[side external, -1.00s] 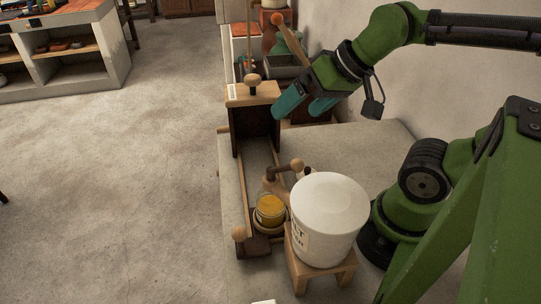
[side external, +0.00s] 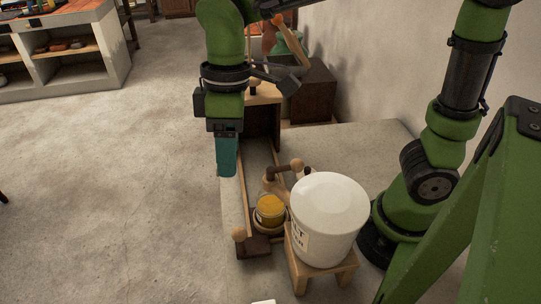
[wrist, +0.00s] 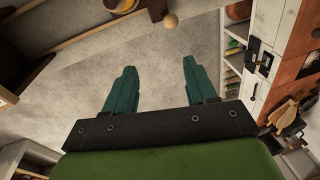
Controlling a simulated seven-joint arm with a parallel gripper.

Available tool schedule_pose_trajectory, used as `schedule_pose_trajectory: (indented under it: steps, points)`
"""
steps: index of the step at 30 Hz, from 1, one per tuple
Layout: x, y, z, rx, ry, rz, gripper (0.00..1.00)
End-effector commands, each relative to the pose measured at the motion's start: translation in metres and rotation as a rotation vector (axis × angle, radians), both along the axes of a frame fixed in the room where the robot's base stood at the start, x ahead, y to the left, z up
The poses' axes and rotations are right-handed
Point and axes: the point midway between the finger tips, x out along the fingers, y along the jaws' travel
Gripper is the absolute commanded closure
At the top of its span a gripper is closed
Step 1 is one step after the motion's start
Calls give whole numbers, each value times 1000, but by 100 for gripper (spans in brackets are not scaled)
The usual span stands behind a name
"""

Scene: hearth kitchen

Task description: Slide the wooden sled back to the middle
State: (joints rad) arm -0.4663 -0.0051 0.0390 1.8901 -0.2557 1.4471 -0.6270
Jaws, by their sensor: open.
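A wooden track with two pale side rails (side external: 243,195) runs away from the camera. At its near end a yellow-filled jar (side external: 270,209) sits on a round wooden base (side external: 266,229), which looks like the sled, partly hidden by the white bucket. A wooden handle with a ball end (side external: 297,165) stands behind the jar. My gripper (side external: 227,172) points down just left of the track's left rail, farther back than the jar. In the wrist view my gripper (wrist: 159,66) has its fingers apart, with bare floor between them. A wooden ball knob (wrist: 170,20) shows beyond them.
The white bucket (side external: 328,212) on a small wooden stool (side external: 300,271) stands close right of the jar. A dark upright board (side external: 262,122) with a pale top closes the track's far end. A dark box (side external: 313,90) stands behind. Open floor (side external: 110,190) lies left.

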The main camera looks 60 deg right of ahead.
Motion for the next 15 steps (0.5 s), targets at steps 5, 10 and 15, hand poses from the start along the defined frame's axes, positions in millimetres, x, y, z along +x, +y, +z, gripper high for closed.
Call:
schedule_pose_trajectory:
  steps: [5, 10, 15]
  points:
    - [1, 17, 14, -19, 62, 247, 44]
    - [-6, 16, 15, -13, 84, 324, 44]
    - [-9, 18, -5, -13, 85, 328, 44]
